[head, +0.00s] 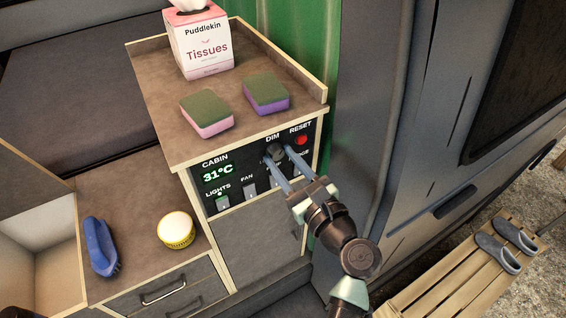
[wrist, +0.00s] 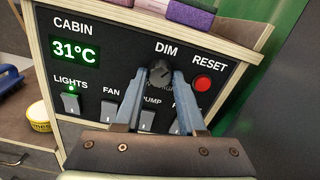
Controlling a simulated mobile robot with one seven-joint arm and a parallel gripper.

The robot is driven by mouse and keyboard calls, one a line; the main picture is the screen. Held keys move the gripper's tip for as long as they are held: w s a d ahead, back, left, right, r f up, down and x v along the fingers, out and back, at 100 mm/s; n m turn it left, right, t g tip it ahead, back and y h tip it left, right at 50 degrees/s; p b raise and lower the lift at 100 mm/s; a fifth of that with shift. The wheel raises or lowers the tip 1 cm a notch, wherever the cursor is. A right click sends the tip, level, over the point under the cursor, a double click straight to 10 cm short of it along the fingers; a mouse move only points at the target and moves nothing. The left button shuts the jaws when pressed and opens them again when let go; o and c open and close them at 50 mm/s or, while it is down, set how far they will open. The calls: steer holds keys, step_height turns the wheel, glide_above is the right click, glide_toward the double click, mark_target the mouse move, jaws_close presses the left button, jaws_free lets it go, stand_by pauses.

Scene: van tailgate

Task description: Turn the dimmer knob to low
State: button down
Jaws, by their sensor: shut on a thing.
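The dimmer knob (wrist: 161,72) is a dark round knob under the label DIM on the black control panel (wrist: 90,45). My gripper (wrist: 161,82) has its two blue-grey fingers on either side of the knob and is shut on it. In the wrist view a pale pointer line shows on the knob's face; its exact setting is hard to read. In the head view the knob (head: 275,151) is partly covered by my gripper (head: 281,165), which reaches in from the lower right.
Right of the knob is a red RESET button (wrist: 202,83). Below are several rocker switches, including LIGHTS (wrist: 71,102) with a green lamp and FAN (wrist: 108,112). Two sponges (head: 207,112) and a tissue box (head: 198,40) stand on the counter above. A brush (head: 101,247) and tub (head: 176,230) sit lower left.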

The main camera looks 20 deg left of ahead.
steer(key=n+b, duration=0.1)
steer(key=n, duration=0.1)
steer(key=n+b, duration=0.2)
steer(key=shift+f+n, duration=0.2)
steer(key=shift+n, duration=0.1)
steer(key=n+b, duration=0.3)
steer(key=shift+n, duration=0.3)
steer(key=n+b, duration=0.6)
steer(key=n, duration=0.1)
steer(key=shift+b, duration=0.35)
steer(key=n+b, duration=0.3)
steer(key=n, duration=0.1)
steer(key=shift+f+b, duration=0.1)
steer(key=shift+b, duration=0.25)
steer(key=n+b, duration=0.7)
steer(key=n, duration=0.1)
steer(key=shift+b, duration=0.4)
steer(key=shift+r+n+b, duration=0.2)
steer(key=shift+n+b, duration=1.05)
steer(key=shift+n, duration=0.25)
steer(key=shift+r, duration=0.1)
